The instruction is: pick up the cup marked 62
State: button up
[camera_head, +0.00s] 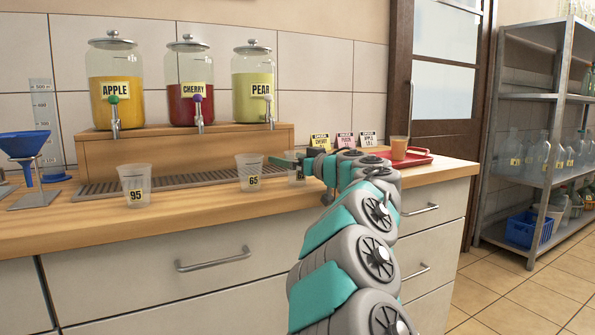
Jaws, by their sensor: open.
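Three clear empty cups stand on the wooden counter (200,215). The left cup (135,188) is marked 95 and the middle cup (249,174) is marked 65. A third cup (296,179) stands just right of the 65 cup, partly hidden by my gripper, and its number cannot be read. My gripper (291,163) is open at this third cup, near its upper part. I cannot tell whether the fingers touch it.
Jars of apple, cherry and pear (253,92) stand on a wooden riser (190,146) behind a drip grate. A red tray (412,160) with a filled cup (399,148) is at right. A blue funnel (25,144) stands at left. Counter between the 95 and 65 cups is clear.

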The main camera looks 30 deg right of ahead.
jog(key=c, duration=1.1)
jog(key=shift+c, duration=0.2)
